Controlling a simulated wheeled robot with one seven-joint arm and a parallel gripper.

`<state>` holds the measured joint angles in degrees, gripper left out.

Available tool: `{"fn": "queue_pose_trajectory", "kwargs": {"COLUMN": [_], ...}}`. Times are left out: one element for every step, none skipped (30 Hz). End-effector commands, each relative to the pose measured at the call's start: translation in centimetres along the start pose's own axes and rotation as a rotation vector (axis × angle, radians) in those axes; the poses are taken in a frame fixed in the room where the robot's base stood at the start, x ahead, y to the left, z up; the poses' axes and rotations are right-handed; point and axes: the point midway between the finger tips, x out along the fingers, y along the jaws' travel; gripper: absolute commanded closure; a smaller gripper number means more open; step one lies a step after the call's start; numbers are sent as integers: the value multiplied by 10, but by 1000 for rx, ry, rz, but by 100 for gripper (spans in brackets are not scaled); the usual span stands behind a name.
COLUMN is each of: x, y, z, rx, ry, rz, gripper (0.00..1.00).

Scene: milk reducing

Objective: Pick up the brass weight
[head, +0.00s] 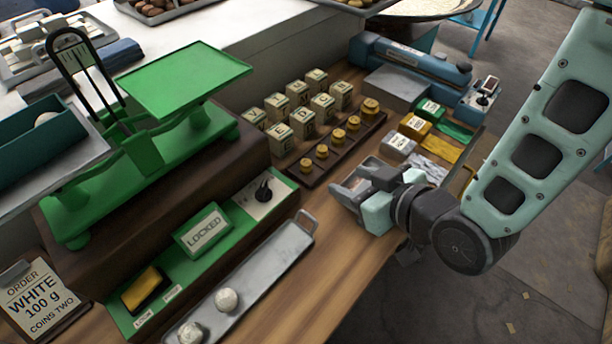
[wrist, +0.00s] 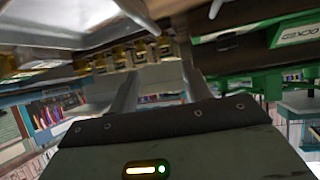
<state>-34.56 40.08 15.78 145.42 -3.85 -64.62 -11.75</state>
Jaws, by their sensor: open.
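Several brass weights (head: 338,136) stand in a row on a dark wooden rack (head: 314,179), growing larger toward the back right. The nearest and smallest brass weight (head: 305,165) is at the front left end. My gripper (head: 350,188) is open and appears empty, just right of the rack's near end, apart from the weights as far as I can tell. In the wrist view, my two grey fingers (wrist: 158,92) are spread. Small brass shapes (wrist: 108,60) show beyond them, blurred and partly cut by the left finger.
Several cream lettered blocks (head: 302,124) stand behind the rack. A green balance scale (head: 185,80) and a "LOCKED" panel (head: 204,232) are left. A metal tray (head: 262,272) holds two pale balls. Coloured boxes (head: 414,127) stand right. Bare wood (head: 340,262) lies in front.

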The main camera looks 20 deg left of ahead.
Motion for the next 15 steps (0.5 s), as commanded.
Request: {"fn": "queue_pose_trajectory", "kwargs": {"x": [4,4,5,5,6,6,12,18,25,31,37,44,49,54,60], "y": [0,0,0,0,0,0,0,-1,-1,-1,-1,-1,-1,-1,-1], "z": [5,5,5,5,5,6,3,2,2,2,2,2,2,2,2], "rx": [-2,-2,-2,-2,-2,-1,0,1,1,1,0,0,0,0,0], "ry": [3,4,3,3,3,2,0,-1,-1,-2,-2,-1,-1,-1,-1], "rz": [1,1,1,2,3,3,2,1,1,1,1,1,1,1,1], "gripper": [51,51,51,51,51,51,51,51,51,51,51,51,51,51,51]}}
